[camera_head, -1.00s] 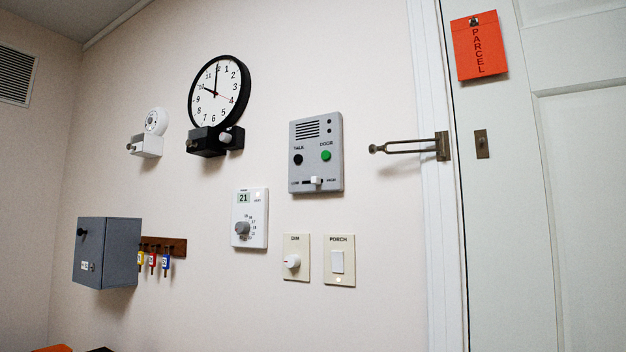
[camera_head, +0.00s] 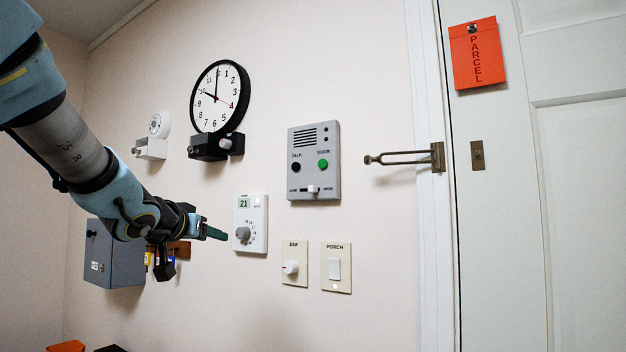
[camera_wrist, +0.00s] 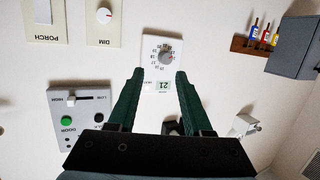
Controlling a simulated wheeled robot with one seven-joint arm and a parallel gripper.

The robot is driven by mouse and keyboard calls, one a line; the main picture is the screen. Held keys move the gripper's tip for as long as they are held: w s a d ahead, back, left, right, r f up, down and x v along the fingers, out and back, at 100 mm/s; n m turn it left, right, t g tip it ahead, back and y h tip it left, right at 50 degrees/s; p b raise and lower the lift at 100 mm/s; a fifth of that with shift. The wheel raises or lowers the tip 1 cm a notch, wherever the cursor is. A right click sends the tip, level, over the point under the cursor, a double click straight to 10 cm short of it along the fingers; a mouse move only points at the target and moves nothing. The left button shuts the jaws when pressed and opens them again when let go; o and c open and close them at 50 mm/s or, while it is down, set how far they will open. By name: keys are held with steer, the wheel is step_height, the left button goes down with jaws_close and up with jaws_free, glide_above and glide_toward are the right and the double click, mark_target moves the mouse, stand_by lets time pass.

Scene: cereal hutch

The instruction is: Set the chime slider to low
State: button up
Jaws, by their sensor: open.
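The grey intercom panel (camera_head: 331,150) is on the wall with a TALK button, a green DOOR button and the chime slider's white knob (camera_head: 313,189) at its bottom. The knob sits right of the middle of its slot, toward the right-hand label. In the wrist view the panel (camera_wrist: 84,123) appears upside down at left, its slider knob (camera_wrist: 71,100) nearer HIGH than LOW. My gripper (camera_head: 222,235) is left of and below the panel, near the thermostat. In the wrist view its green fingers (camera_wrist: 158,76) are apart with nothing between them.
The thermostat (camera_head: 259,240) is just right of my gripper. A dim knob plate (camera_head: 295,250) and a porch switch (camera_head: 336,281) are below the panel. A clock (camera_head: 219,98) hangs above. A grey box (camera_head: 115,284) is behind my arm.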

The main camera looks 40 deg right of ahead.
mark_target(310, 188)
steer(key=s+d+r+m+g+h, duration=0.45)
steer(key=s+d+r, duration=0.45)
steer(key=s+r, duration=0.25)
steer(key=p+x, duration=0.1)
steer(key=x, duration=1)
steer(key=shift+d+f+p, duration=0.1)
steer(key=shift+f+p, duration=0.05)
steer(key=shift+p, duration=0.25)
steer(key=shift+c, duration=0.2)
jaws_close()
